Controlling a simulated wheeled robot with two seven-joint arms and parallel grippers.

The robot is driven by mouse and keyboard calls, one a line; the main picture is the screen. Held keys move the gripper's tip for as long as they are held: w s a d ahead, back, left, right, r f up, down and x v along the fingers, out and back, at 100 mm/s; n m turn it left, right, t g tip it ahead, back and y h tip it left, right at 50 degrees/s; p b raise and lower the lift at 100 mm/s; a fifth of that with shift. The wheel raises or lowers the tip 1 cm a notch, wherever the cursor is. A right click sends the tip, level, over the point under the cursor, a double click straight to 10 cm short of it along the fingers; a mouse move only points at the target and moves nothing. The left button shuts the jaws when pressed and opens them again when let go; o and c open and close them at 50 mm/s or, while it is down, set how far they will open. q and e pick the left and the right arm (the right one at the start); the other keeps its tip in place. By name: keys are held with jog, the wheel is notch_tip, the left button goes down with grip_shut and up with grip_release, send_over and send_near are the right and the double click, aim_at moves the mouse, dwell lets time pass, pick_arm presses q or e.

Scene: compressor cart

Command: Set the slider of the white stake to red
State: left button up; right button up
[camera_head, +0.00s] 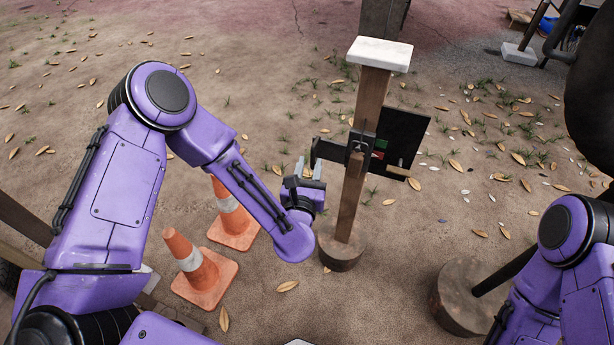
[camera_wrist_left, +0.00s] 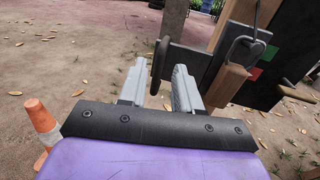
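The white stake is a brown wooden post with a white cap (camera_head: 379,53), upright in a round wooden base (camera_head: 340,249). A dark bar (camera_head: 331,150) crosses it, ending at the left in a round dark disc, which also shows in the left wrist view (camera_wrist_left: 159,62). On the black panel (camera_head: 404,132) are a green patch (camera_wrist_left: 270,52) and a red patch (camera_wrist_left: 255,74). My left gripper (camera_head: 310,170) is open just below the bar's left end. In the left wrist view the disc appears in the gap between its fingers; contact cannot be told. My right gripper is out of view.
Two orange cones (camera_head: 232,214) (camera_head: 201,270) stand left of the stake, below my left arm. A wooden block (camera_wrist_left: 228,83) hangs from a metal hook on the stake. Another round wooden base (camera_head: 458,300) stands at the lower right.

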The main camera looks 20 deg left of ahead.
pick_arm(q)
jog(key=s, duration=0.5)
jog(key=shift+d, duration=0.35)
jog(key=shift+w, duration=0.1)
